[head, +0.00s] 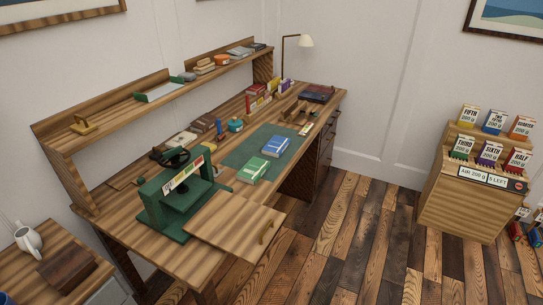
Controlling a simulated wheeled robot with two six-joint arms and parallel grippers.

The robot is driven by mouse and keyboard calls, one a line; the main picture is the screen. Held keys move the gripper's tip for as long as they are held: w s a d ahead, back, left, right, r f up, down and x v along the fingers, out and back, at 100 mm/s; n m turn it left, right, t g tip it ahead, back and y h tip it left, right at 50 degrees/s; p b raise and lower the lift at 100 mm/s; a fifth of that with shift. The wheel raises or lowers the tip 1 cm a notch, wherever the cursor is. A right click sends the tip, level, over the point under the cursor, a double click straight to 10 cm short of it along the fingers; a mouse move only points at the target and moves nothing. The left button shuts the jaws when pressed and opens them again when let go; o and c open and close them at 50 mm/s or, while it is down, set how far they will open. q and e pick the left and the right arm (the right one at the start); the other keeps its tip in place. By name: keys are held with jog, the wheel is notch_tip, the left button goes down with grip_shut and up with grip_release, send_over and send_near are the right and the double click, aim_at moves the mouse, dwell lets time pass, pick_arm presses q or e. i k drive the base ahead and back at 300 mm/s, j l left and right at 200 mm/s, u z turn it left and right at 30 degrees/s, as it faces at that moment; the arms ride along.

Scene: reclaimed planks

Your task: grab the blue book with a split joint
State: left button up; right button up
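A blue book (277,146) lies flat on a green mat (262,136) on the wooden desk. A green book (254,170) lies on the same mat, just in front of it and to the left. The blue book's cover has pale print, and its pages show along one edge. A split joint cannot be made out at this size. Neither of my grippers is in view.
A green press (180,195) with a black wheel stands left of the mat. A wooden board with a handle (236,226) juts from the desk's front. Upright books (262,97) and small tools stand behind. A stand of labelled packets (470,190) is at right. The plank floor between is clear.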

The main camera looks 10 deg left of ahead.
aim_at(277, 145)
jog(key=i+u, duration=0.1)
jog(key=u, duration=0.8)
jog(key=i+l+u, duration=0.3)
jog(key=l, duration=0.15)
jog(key=l+u, duration=0.3)
jog(key=l, duration=0.15)
jog(key=i+l+u, duration=0.15)
jog(key=l+u, duration=0.15)
jog(key=l, duration=0.25)
jog(key=l+u, duration=0.3)
jog(key=l, duration=0.2)
